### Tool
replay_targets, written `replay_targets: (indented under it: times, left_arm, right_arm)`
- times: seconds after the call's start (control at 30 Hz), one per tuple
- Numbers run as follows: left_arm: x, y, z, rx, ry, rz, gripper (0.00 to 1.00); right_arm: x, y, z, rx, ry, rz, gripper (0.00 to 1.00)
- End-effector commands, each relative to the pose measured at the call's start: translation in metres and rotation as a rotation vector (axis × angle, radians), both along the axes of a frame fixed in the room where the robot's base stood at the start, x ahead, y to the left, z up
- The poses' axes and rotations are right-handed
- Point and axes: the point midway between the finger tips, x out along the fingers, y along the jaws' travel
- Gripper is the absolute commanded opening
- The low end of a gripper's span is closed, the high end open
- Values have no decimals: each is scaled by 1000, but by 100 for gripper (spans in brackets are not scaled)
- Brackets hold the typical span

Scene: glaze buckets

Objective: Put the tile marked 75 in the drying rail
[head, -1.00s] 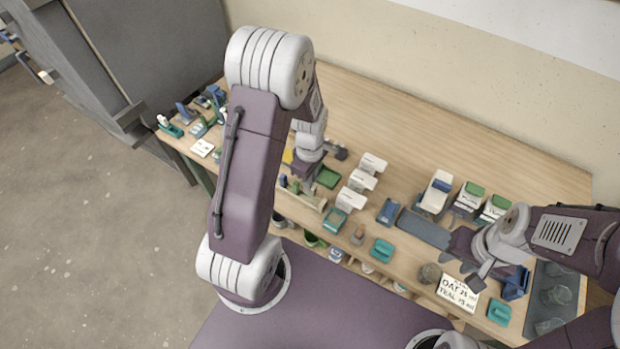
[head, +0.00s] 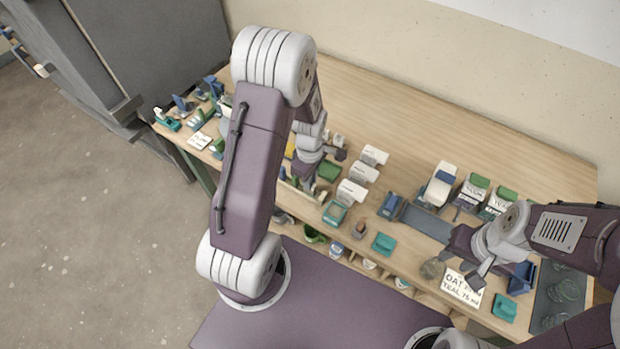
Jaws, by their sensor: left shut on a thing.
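My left gripper (head: 318,168) is over the left-middle of the bench, partly hidden behind my own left arm. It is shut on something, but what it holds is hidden. A pale wooden rail (head: 302,187), which may be the drying rail, lies just below it in the picture, partly covered. No tile with a readable 75 shows. My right gripper (head: 463,266) is at the right of the bench, near the front, with its fingers apart and nothing seen between them.
White labelled blocks (head: 352,192) stand right of my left gripper. A teal block (head: 384,243) and a blue block (head: 390,205) are in the middle. A written card (head: 462,288) lies by my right gripper. The back of the bench (head: 430,125) is clear.

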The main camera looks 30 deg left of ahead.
Motion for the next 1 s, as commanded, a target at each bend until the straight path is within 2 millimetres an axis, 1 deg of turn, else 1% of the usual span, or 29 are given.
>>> replay_targets:
  times: [0.27,0.67,0.7,0.77,0.8,1.0]
  left_arm:
    - [0,0,0,0,0,0,0]
    - [0,0,-6,0,0,0,0]
    - [0,0,-6,0,0,0,17]
    - [0,0,-6,0,0,0,33]
    - [0,0,-6,0,0,0,39]
    - [0,0,-6,0,0,0,39]
  right_arm:
    - [0,0,0,0,0,0,36]
    - [0,0,-4,0,0,0,36]
    - [0,0,-4,0,0,0,36]
    - [0,0,-4,0,0,0,36]
    - [0,0,-4,0,0,0,36]
    - [0,0,-4,0,0,0,36]
